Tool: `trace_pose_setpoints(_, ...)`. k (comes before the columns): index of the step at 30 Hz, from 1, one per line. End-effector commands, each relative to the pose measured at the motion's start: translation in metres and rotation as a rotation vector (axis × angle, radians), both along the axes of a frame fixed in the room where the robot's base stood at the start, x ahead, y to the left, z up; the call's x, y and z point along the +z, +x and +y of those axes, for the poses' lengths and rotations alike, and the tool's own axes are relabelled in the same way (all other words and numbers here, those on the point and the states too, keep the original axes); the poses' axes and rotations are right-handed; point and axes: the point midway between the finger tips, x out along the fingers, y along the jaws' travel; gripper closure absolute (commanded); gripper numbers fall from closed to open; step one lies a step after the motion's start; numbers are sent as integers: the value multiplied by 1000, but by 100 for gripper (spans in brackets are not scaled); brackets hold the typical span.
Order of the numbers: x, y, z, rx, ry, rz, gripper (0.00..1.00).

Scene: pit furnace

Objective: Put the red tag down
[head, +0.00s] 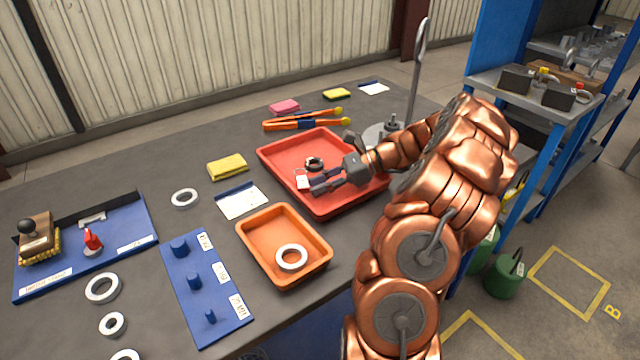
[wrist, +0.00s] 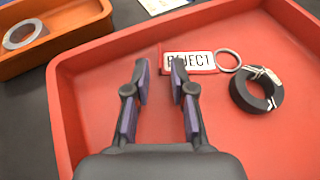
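The red tag (wrist: 204,62), with a white label reading "REJECT" and a metal ring at its right end, appears to lie flat in the red tray (wrist: 100,58). In the head view the tag (head: 302,182) is a small pale rectangle near the tray's middle. My gripper (wrist: 160,72) is open over the tray, with nothing between its fingers. The right fingertip overlaps the tag's left part in the wrist view; I cannot tell whether it touches. The head view also shows my gripper (head: 318,181) low in the tray, beside the tag.
An orange tray (head: 250,262) holding a pale ring (head: 291,257) stands to the left. A metal stand with a tall hooked rod (head: 415,75) rises behind my arm.

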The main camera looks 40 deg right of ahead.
Motion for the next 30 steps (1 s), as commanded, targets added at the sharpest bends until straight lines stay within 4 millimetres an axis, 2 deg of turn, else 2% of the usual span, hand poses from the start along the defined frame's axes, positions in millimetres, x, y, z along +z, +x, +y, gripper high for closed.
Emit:
trace_pose_setpoints(11,2,0,0,0,0,-1,69)
trace_pose_setpoints(14,4,-3,-6,-1,-1,-1,69)
trace_pose_setpoints(30,34,-37,-70,-1,-1,1,69)
